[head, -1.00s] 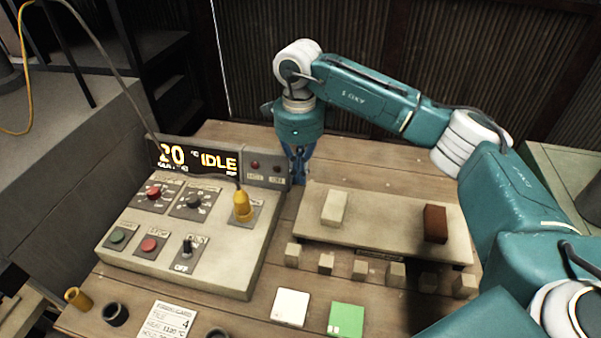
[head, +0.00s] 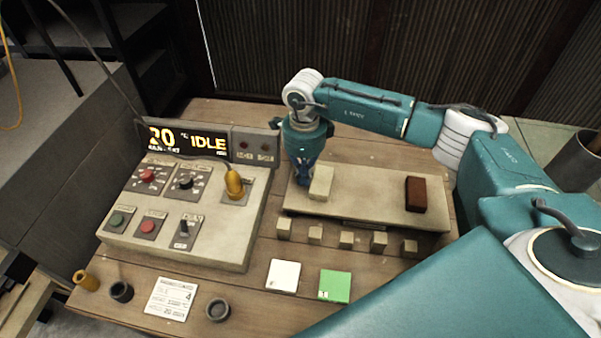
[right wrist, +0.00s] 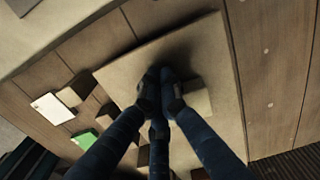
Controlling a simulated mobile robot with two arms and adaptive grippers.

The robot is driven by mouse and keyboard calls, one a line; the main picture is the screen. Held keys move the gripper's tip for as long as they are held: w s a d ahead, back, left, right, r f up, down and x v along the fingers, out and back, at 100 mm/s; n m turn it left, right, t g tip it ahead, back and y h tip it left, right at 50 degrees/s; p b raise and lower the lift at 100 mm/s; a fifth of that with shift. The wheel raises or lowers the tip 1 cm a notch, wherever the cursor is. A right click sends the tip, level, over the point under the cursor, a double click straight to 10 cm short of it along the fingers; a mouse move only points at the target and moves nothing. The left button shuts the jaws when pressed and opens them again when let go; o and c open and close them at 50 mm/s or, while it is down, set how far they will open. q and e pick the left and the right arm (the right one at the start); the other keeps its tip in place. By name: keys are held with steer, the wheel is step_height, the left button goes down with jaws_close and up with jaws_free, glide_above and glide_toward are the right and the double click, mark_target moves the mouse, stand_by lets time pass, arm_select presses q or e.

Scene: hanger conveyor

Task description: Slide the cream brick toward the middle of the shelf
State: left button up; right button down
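The cream brick (head: 322,183) stands upright on the left part of the pale shelf (head: 365,190). A red-brown brick (head: 416,194) stands near the shelf's right end. My right gripper (head: 303,181) points down at the shelf's left end, close against the left side of the cream brick. In the right wrist view its fingertips (right wrist: 163,84) are together with nothing between them, and the cream brick (right wrist: 199,97) is right beside them. Whether they touch it is hard to tell. My left gripper is not in view.
A white tile (head: 283,275) and a green tile (head: 335,286) lie in front. A control panel (head: 180,240) stands left of the shelf. The shelf between the two bricks is clear.

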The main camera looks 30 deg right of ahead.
mark_target(336, 186)
steer(key=s+d+b, duration=0.1)
steer(key=d, duration=0.1)
steer(key=s+d, duration=0.2)
steer(key=s+d+b, duration=0.1)
steer(key=d, duration=0.2)
steer(key=shift+s+f+b, duration=0.1)
steer(key=shift+s+b, duration=0.25)
steer(key=shift+s, duration=0.05)
steer(key=shift+s+d, duration=0.2)
steer(key=shift+d, duration=0.15)
steer(key=shift+w+a, duration=0.15)
steer(key=shift+a, duration=0.05)
